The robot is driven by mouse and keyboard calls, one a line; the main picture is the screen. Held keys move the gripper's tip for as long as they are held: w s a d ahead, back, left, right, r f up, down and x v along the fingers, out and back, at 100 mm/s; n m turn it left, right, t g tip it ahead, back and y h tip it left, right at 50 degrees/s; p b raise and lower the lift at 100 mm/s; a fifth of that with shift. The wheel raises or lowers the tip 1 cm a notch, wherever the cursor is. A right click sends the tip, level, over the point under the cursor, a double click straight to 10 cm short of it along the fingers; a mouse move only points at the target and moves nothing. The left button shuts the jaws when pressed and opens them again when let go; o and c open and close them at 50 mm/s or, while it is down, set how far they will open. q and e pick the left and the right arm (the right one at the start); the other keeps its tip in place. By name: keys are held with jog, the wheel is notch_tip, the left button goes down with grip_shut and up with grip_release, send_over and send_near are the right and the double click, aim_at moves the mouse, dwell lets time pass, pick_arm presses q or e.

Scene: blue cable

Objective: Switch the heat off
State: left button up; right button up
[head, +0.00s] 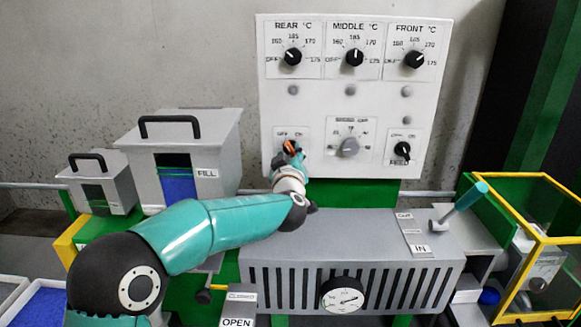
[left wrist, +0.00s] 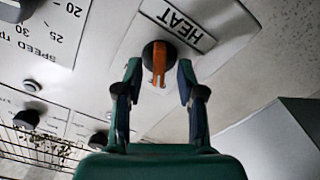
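The heat switch is a round black knob with an orange bar (left wrist: 158,62), next to a HEAT label (left wrist: 178,25) in the left wrist view. It sits at the lower left of the white control panel (head: 320,105). My left gripper (left wrist: 157,75) is open, with one finger on each side of the knob and small gaps visible. In the head view my left gripper (head: 289,158) covers most of the switch; a bit of orange shows and OFF/ON marks are above it. The exact knob setting is hard to read. My right gripper is not in view.
The panel also has REAR (head: 293,56), MIDDLE (head: 354,58) and FRONT (head: 414,60) temperature dials, a grey speed dial (head: 347,147) and a FEED switch (head: 402,150). A grey vented machine (head: 350,250) with a teal-handled lever (head: 462,203) stands below; a FILL hopper (head: 190,140) is left.

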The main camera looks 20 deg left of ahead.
pick_arm(q)
jog(key=v, duration=1.1)
jog(key=shift+s, duration=0.25)
jog(key=shift+d+f, duration=0.1)
jog(key=shift+d, duration=0.1)
